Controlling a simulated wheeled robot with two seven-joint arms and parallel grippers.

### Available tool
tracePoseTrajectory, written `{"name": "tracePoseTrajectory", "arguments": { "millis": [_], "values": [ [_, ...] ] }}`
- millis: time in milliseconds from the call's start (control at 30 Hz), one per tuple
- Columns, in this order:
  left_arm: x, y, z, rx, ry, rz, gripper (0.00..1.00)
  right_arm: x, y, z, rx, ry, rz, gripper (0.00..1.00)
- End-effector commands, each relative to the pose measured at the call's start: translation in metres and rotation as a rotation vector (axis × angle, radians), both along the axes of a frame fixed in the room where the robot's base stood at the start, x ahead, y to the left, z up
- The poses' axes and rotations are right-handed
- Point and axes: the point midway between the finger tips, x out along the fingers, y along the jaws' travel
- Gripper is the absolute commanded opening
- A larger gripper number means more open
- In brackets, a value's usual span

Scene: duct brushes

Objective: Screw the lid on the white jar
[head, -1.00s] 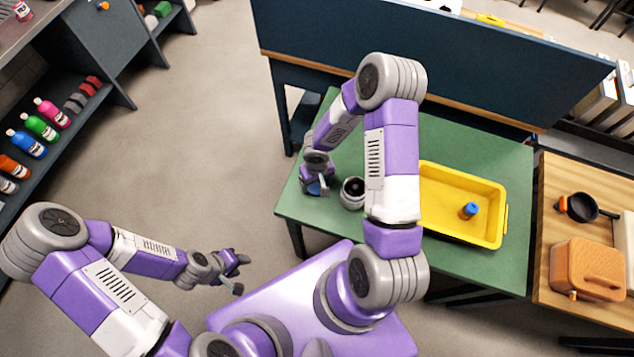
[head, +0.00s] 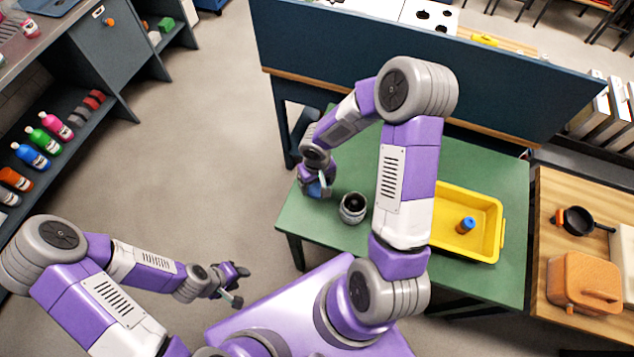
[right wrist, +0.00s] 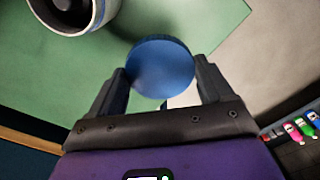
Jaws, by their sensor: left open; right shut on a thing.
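The white jar (head: 346,214) stands upright and open on the green table, its dark inside showing. It also shows at the top left of the right wrist view (right wrist: 103,14). My right gripper (head: 319,189) is shut on a round blue lid (right wrist: 161,68), which sits between the fingertips in the right wrist view. Gripper and lid are to the left of the jar in the head view and apart from it; their height above the table is hard to tell. My left gripper (head: 238,285) is open and empty, away from the table over the floor side.
A yellow tray (head: 501,228) with a small blue-topped item (head: 466,225) lies right on the green table (head: 305,228). A dark blue panel (head: 430,80) rises behind the table. A wooden table (head: 545,205) with a pan (head: 578,219) and an orange case (head: 584,284) stands at right.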

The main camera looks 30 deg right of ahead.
Motion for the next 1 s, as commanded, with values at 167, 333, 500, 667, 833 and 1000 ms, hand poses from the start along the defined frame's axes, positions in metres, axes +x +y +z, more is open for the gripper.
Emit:
{"name": "tracePoseTrajectory", "arguments": {
  "millis": [167, 333, 500, 667, 833, 1000],
  "values": [
    [0.000, 0.000, -0.003, 0.000, 0.000, 0.000, 0.43, 0.002, 0.002, -0.001, 0.000, -0.002, 0.002, 0.52],
    [0.000, 0.000, -0.030, 0.000, 0.000, 0.000, 0.43, 0.015, 0.022, 0.000, -0.002, -0.009, 0.030, 0.52],
    [0.000, 0.000, -0.053, 0.000, 0.001, 0.000, 0.43, 0.024, 0.045, 0.010, -0.002, -0.007, 0.063, 0.52],
    [0.000, 0.000, -0.058, 0.000, 0.000, 0.000, 0.43, 0.026, 0.055, 0.018, 0.000, -0.003, 0.077, 0.52],
    [0.000, 0.000, -0.056, 0.000, 0.000, 0.000, 0.43, 0.026, 0.055, 0.020, 0.000, -0.002, 0.078, 0.52],
    [0.000, 0.000, -0.056, 0.000, 0.000, 0.000, 0.43, 0.025, 0.055, 0.020, 0.000, -0.002, 0.078, 0.52]
  ]
}}
